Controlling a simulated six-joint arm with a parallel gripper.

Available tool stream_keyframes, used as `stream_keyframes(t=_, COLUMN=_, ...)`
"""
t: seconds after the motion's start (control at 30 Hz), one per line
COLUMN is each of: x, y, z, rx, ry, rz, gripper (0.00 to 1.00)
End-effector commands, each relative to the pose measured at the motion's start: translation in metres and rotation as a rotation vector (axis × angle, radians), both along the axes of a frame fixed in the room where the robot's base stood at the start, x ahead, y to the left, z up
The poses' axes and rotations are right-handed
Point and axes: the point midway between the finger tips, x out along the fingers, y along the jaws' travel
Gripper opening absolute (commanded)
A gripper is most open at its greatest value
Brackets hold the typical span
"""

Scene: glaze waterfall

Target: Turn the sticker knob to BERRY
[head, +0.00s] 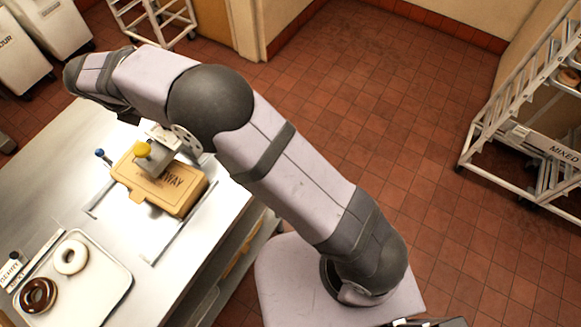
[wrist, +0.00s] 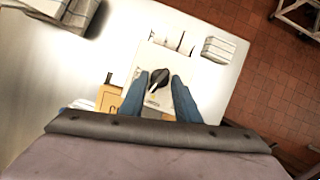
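The sticker knob (wrist: 157,82) is black with a lighter pointer line. It sits on a pale panel (wrist: 146,58) in the wrist view, and its pointer end seems to lean to the lower left. Small print near it is too small to read. My gripper (wrist: 156,86) has two blue fingers, spread apart on either side of the knob. I see gaps between the fingers and the knob; the height over it is hard to tell. In the head view the knob and my fingers are hidden behind my arm.
A tan carton (head: 160,187) lies on the metal table (head: 196,228), near a yellow knob (head: 141,149) and a blue-topped post (head: 99,153). A tray (head: 105,283) with two donuts stands at the lower left. Stacked pale items (wrist: 218,48) lie beyond the panel.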

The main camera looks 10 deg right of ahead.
Motion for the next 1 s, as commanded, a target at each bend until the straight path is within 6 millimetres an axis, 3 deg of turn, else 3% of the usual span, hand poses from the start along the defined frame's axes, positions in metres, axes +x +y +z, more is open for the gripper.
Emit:
stream_keyframes(t=0.77, x=-0.002, y=-0.009, z=-0.005, rx=0.002, ry=-0.003, rz=0.641, gripper=0.29)
stream_keyframes(t=1.0, x=-0.018, y=-0.008, z=0.038, rx=0.002, ry=-0.004, rz=0.657, gripper=0.29)
